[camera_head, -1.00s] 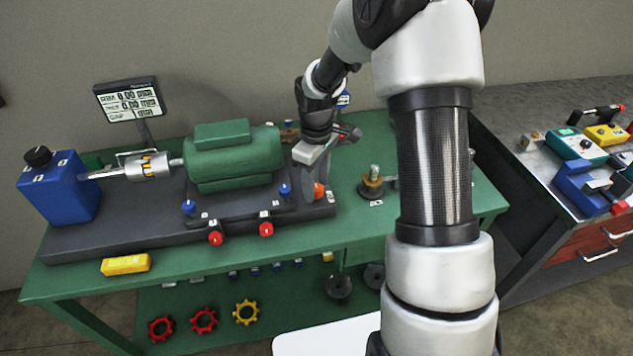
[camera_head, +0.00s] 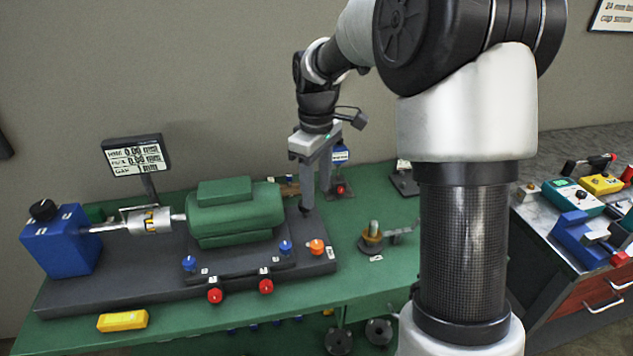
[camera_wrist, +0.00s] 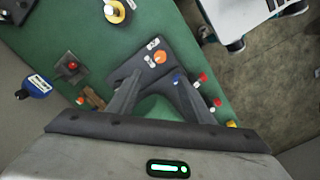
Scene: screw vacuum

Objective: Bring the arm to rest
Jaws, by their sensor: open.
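My gripper (camera_head: 312,190) hangs from my arm above the right end of the dark base plate, to the right of the green motor (camera_head: 236,213). Its fingers point down and stand apart with nothing between them. In the wrist view my gripper (camera_wrist: 157,88) shows two spread fingers over the green motor (camera_wrist: 158,108). The orange knob (camera_head: 317,247) on the plate lies just beyond the fingers; it also shows in the wrist view (camera_wrist: 160,57). Whether a fingertip touches the plate is hard to tell.
A blue box (camera_head: 60,240) and a display (camera_head: 136,156) stand at the left. Red knobs (camera_head: 214,296) line the plate's front. A brass-coloured fixture (camera_head: 371,240) sits right of the plate. A second bench (camera_head: 560,250) with tools is at the far right.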

